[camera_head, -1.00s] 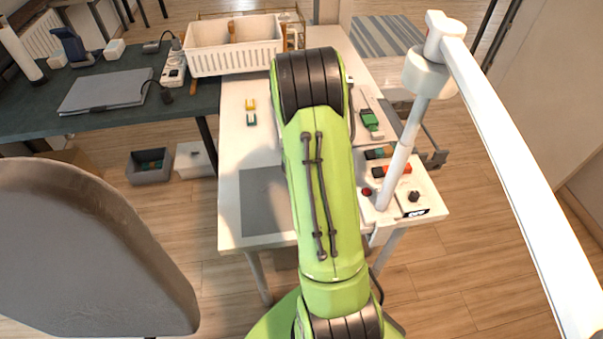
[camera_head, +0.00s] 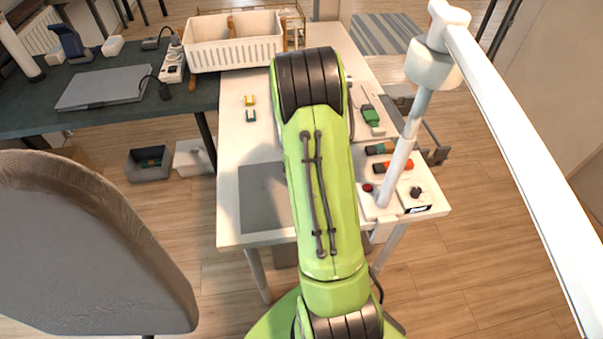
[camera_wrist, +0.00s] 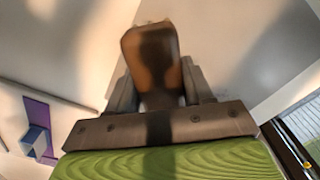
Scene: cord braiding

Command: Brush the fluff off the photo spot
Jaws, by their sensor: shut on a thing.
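My gripper (camera_wrist: 158,98) shows in the wrist view, with its dark jaws shut on a brown, wood-coloured piece (camera_wrist: 150,58), which looks like a brush handle. Its far end and any bristles are hidden. In the head view my green arm hides the gripper and the held piece. A flat grey square (camera_head: 262,200), which may be the photo spot, lies on the white table (camera_head: 262,150) left of my arm. I cannot make out any fluff on it.
A white basket (camera_head: 225,55) stands at the table's back. A white post (camera_head: 402,160) with a long arm rises at the right, beside small controls. A green tool (camera_head: 371,115) lies at the right. Yellow and green clips (camera_head: 250,108) lie left of my arm.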

